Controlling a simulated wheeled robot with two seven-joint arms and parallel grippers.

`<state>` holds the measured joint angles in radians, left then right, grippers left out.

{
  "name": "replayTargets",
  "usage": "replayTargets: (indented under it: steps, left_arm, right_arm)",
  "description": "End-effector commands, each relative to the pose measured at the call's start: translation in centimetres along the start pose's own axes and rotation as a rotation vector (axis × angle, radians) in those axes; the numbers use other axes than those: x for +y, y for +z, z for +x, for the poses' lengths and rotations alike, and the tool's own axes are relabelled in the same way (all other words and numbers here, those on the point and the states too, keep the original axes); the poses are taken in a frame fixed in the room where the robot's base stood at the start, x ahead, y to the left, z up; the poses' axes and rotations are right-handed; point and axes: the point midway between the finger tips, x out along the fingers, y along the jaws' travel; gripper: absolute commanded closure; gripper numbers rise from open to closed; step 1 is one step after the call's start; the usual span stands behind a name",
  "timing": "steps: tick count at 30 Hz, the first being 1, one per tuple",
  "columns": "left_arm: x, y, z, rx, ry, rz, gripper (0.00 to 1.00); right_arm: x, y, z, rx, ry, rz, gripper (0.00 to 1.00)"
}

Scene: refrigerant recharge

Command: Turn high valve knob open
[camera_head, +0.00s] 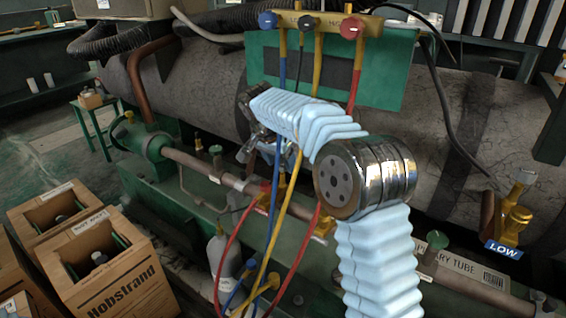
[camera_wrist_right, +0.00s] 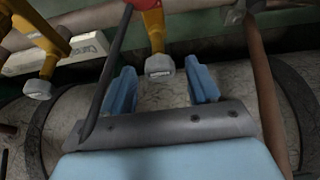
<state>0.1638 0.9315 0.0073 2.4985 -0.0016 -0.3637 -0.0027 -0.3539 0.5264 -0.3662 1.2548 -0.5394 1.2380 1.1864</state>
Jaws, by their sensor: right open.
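The manifold's red knob (camera_head: 351,28) is at the right of a row at the top of the head view, clear of my gripper. My right gripper (camera_head: 248,152) is in front of the grey tank, mostly hidden by its sleeve and the hoses. In the right wrist view, its blue fingers (camera_wrist_right: 160,85) are open. A yellow valve fitting (camera_wrist_right: 155,38) with a grey hexagonal end sits between the fingers, with visible gaps on both sides. A red part touches its upper end. I cannot read a HIGH label on it. My left gripper is out of view.
Blue, yellow and red hoses (camera_head: 323,60) hang close around my right gripper. A yellow valve with a LOW label (camera_head: 503,250) stands at the right. Another yellow fitting (camera_wrist_right: 38,88) is left in the wrist view. Cardboard boxes (camera_head: 105,265) stand at lower left.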

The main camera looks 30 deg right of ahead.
Motion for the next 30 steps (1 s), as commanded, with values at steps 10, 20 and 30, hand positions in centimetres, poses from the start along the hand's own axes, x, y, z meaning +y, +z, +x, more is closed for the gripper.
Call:
replayTargets:
  steps: [10,20,30]
  left_arm:
    - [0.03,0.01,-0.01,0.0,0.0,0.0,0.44]
    - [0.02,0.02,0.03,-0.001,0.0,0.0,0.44]
    - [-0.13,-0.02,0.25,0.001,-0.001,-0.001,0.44]
  right_arm:
    - [0.02,-0.03,-0.02,0.0,0.0,0.0,0.79]
    - [0.06,-0.05,-0.02,0.0,-0.007,-0.014,0.95]
    - [0.29,-0.06,0.04,-0.001,-0.073,-0.175,0.95]
